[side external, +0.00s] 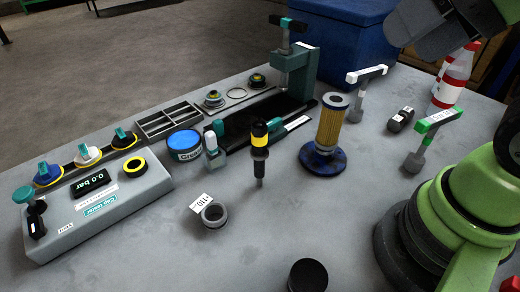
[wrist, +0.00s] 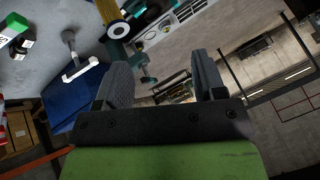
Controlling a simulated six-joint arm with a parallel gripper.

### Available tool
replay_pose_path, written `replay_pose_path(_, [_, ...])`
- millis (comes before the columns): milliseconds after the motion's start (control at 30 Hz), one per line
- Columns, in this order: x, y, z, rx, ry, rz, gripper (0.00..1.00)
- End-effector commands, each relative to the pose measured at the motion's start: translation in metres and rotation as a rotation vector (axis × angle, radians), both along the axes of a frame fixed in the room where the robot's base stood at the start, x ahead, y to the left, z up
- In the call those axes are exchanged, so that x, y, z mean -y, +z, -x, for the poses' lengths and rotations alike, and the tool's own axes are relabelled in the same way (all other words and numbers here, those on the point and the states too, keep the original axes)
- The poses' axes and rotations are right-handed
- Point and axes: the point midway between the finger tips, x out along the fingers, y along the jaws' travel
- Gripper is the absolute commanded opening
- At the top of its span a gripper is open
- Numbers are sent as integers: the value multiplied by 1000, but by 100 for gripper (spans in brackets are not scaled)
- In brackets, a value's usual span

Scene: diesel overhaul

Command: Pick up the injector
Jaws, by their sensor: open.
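The injector (side external: 260,152), dark with a yellow band near its top, stands upright near the middle of the bench in the side external view. I cannot make it out in the wrist view. My gripper (wrist: 164,72) is open and empty in the wrist view, its two grey fingers apart with no part between them. It is aimed past the bench toward the floor and is well away from the injector. In the side external view, only a dark part of my arm's end shows at the top right, and the fingertips cannot be made out.
A yellow filter on a blue base (side external: 325,135) stands right of the injector. A grey ring with a tag (side external: 214,214) lies in front. A blue tub (side external: 184,145) and a test unit (side external: 98,205) are left. A teal press (side external: 298,70) and blue crate (side external: 345,40) stand behind.

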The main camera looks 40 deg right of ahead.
Motion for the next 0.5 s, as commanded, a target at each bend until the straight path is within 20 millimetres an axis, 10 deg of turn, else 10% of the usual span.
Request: replay_pose_path(500, [-3, 2, -16, -52, 85, 52, 55])
